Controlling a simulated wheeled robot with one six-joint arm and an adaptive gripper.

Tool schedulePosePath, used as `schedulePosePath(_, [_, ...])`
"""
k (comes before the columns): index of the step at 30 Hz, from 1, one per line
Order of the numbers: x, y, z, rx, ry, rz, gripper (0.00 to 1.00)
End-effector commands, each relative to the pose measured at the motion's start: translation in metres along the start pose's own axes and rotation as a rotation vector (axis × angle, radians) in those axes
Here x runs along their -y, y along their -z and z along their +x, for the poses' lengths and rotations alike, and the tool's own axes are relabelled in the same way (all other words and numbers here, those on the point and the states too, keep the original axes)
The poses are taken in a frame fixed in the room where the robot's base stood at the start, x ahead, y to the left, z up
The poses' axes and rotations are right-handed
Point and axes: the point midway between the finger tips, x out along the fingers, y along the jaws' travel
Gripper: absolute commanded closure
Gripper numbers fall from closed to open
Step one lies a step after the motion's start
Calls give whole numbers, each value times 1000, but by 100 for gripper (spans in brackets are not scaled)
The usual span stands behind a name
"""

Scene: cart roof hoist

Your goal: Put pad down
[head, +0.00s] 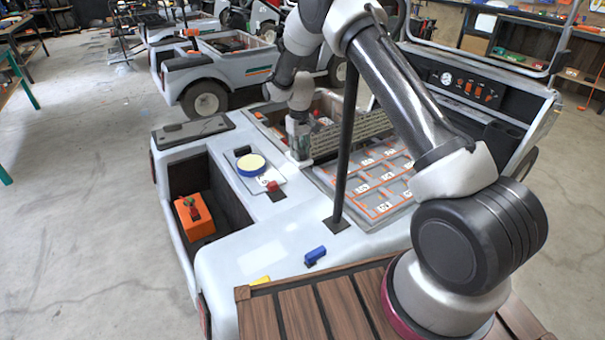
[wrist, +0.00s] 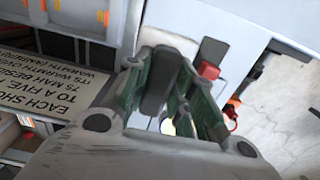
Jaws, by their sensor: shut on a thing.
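My gripper (head: 299,148) is over the cart's deck, between the white plate and the tray of compartments. In the wrist view its green fingers (wrist: 166,98) are shut on a dark grey block-like pad (wrist: 157,82). The pad cannot be made out clearly in the head view, and I cannot tell whether it touches the deck.
A lettered board (head: 362,132) stands right of my gripper, behind the orange-lined tray (head: 372,205). A black post (head: 345,150) rises from the deck. An orange box (head: 194,216) sits in the left recess. A blue block (head: 315,255) lies on the clear front deck.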

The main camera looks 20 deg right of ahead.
Motion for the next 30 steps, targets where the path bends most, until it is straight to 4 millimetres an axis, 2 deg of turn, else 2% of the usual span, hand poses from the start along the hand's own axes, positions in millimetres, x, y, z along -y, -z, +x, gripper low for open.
schedulePosePath(5, [1, 3, 17, 2, 0, -8, 98])
schedulePosePath(9, [1, 3, 46, 3, 0, -8, 98])
schedulePosePath(12, [1, 3, 60, 1, 0, -8, 98])
schedulePosePath(17, [1, 3, 73, 0, 0, -7, 98])
schedulePosePath(22, [1, 3, 98, 1, 0, -7, 98])
schedulePosePath(25, [1, 4, 104, -1, 0, -7, 98])
schedulePosePath(30, [1, 4, 104, -1, 0, -7, 98])
